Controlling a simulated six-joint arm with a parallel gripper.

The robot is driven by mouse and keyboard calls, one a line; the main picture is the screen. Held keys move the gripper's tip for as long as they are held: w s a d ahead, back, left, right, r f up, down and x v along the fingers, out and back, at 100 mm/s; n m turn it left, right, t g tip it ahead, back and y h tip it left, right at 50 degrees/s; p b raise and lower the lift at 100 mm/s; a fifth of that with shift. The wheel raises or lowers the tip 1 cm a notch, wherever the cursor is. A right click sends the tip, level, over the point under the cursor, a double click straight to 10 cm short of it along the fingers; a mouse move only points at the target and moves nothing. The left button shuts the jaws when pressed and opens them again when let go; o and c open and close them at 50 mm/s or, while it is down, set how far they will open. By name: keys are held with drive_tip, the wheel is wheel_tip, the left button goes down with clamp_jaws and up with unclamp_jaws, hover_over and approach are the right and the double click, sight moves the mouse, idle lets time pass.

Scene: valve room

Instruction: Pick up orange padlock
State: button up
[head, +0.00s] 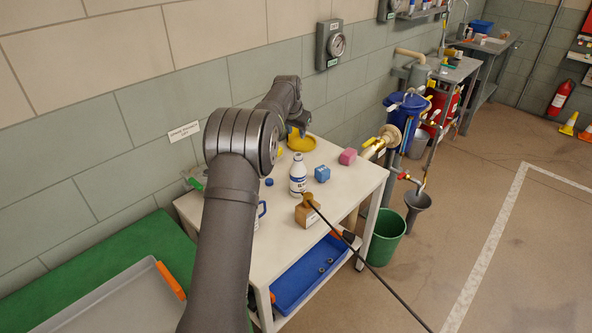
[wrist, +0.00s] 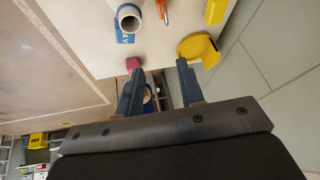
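In the wrist view an orange item (wrist: 163,11) lies on the white table, cut off by the top edge. It may be the padlock, but its shape is too unclear to be sure. I cannot pick it out in the head view, where my arm covers part of the table. My gripper (wrist: 160,68) is open, with a clear gap between its two fingers and nothing held. In the head view it is at the table's far end, by the yellow dish (head: 301,143), with its fingers hard to see.
On the table (head: 345,182) stand a white bottle (head: 298,175), a blue block (head: 322,174), a pink block (head: 348,157) and a brown box (head: 306,214). A yellow block (wrist: 214,11) lies near the dish. The wall (head: 145,140) borders the table's back. A dark rod crosses the front right.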

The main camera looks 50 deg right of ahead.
drive_tip(key=shift+n+h, duration=0.5)
drive_tip(key=shift+n, duration=0.4)
drive_tip(key=shift+w+a+f+x, duration=0.2)
drive_tip(key=shift+a+x, duration=0.25)
drive_tip(key=shift+x, duration=2.85)
drive_tip(key=shift+w+a+f+x, duration=0.15)
drive_tip(key=shift+w+a+x, duration=0.2)
drive_tip(key=shift+x, duration=2.95)
drive_tip(key=shift+w+a+f+x, duration=0.15)
drive_tip(key=shift+a+x, duration=0.35)
drive_tip(key=shift+x, duration=2.8)
clamp_jaws()
